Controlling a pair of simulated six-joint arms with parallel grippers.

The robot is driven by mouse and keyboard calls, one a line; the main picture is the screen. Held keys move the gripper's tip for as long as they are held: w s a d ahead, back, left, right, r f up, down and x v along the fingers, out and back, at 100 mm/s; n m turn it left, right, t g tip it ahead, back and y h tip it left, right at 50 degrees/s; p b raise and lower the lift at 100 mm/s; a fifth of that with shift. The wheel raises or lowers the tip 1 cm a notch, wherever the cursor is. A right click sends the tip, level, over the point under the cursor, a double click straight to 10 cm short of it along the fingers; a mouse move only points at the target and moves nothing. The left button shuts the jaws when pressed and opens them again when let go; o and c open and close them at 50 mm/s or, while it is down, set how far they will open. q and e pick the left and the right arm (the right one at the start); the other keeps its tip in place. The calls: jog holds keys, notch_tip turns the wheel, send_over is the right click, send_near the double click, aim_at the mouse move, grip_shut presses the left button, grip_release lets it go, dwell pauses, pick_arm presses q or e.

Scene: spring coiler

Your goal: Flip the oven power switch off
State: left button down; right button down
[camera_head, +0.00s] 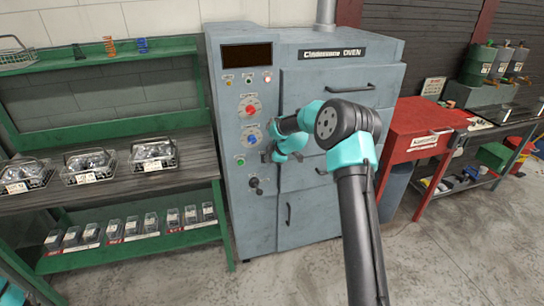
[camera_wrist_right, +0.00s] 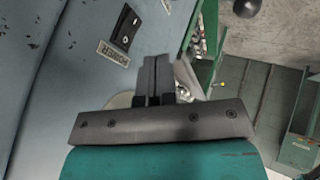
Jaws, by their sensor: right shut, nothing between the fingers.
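The grey oven (camera_head: 340,55) stands in the middle of the head view, with its control panel on the left part of its front. In the right wrist view a black power switch (camera_wrist_right: 126,27) sits on the panel beside a "POWER" label (camera_wrist_right: 113,53). In the head view I cannot make out this switch clearly near my gripper. My right gripper (camera_head: 268,156) is at the panel's right side; its fingers (camera_wrist_right: 157,62) are shut and empty. In the wrist view the fingertips are close to the switch and label, with a visible gap. My left gripper is out of view.
A red knob (camera_head: 250,108), blue knob (camera_head: 252,136), green button (camera_head: 240,160) and black ball-ended lever (camera_head: 254,183) are on the panel. Drawer handles jut from the oven front. A green shelf (camera_head: 140,240) with wire baskets stands left; a red cabinet (camera_head: 415,120) stands right.

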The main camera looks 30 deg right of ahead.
jog(key=w+r+v, duration=0.1)
jog(key=w+v, duration=0.1)
jog(key=v, duration=0.7)
jog(key=shift+s+d+r, duration=0.2)
jog(key=shift+d+r, duration=0.15)
jog(key=shift+d, duration=0.1)
jog(key=shift+f, duration=0.1)
jog(key=s+a+f+m+g, duration=0.1)
jog(key=s+a+f+m, duration=0.3)
jog(key=f, duration=0.4)
jog(key=s+a+f+m+g, duration=0.1)
jog(key=s+a+f, duration=0.45)
jog(key=f, duration=0.25)
jog(key=s+a+f+m+g, duration=0.1)
jog(key=s+a+f+m, duration=0.3)
jog(key=f, duration=0.4)
jog(key=s+a+f+m+g, duration=0.1)
jog(key=s+a+f+m, duration=0.1)
jog(key=s+a, duration=0.2)
jog(key=s+a+f+m+g, duration=0.1)
jog(key=s+a+f+m, duration=0.1)
jog(key=s, duration=0.9)
jog(key=s+a+f+m+g, duration=0.1)
jog(key=s+a+f+m, duration=0.1)
jog(key=s+a+f, duration=0.2)
jog(key=s+a, duration=0.2)
jog(key=s, duration=0.2)
jog(key=shift+f+m+y, duration=0.15)
jog(key=shift+m+y, duration=0.15)
jog(key=shift+a, duration=0.1)
